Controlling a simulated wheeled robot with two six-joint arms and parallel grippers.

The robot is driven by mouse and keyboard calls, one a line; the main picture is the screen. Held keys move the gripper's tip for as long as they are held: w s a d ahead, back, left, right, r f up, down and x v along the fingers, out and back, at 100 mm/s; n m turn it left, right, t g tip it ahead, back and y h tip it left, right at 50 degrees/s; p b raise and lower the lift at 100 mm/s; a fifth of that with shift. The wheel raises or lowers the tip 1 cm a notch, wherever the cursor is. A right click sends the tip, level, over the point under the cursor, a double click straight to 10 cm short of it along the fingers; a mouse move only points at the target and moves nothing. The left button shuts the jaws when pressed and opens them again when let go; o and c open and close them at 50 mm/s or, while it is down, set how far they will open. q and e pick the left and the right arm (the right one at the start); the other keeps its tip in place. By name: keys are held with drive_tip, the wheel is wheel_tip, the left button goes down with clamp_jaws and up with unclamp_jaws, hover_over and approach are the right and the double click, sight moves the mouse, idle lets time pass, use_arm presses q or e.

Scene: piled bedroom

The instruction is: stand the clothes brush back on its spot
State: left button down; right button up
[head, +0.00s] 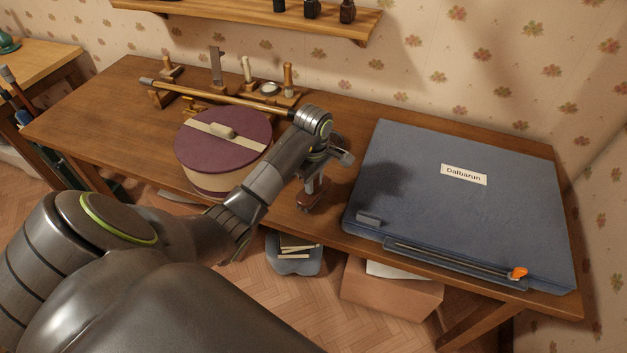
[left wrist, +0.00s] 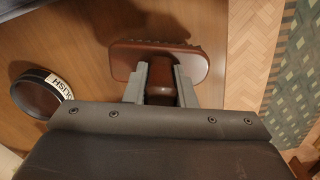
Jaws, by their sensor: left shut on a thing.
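The clothes brush (left wrist: 190,57), a reddish-brown rounded block with a dark ragged edge, is between the fingers of my left gripper (left wrist: 160,82) in the left wrist view. In the head view my left gripper (head: 319,172) points down near the front edge of the desk (head: 95,110), between the round box and the blue case. It is shut on the brush (head: 312,196), whose lower end is close to the desk top. I cannot tell whether it touches. The brush's spot cannot be made out. My right gripper is not in view.
A purple-lidded round box (head: 198,144) stands left of my arm. A blue case (head: 460,215) fills the desk's right. A cane (head: 205,98) lies behind the box, before several small upright items. A polish tin (left wrist: 40,94) is beside the gripper in the left wrist view.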

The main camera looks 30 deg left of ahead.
use_arm(q)
drive_tip(key=shift+f+b, duration=0.95)
drive_tip(key=shift+f, duration=0.1)
drive_tip(key=c, duration=1.1)
unclamp_jaws()
drive_tip(key=shift+r, duration=0.15)
drive_tip(key=shift+r+p, duration=2.55)
drive_tip(key=shift+r, duration=1.4)
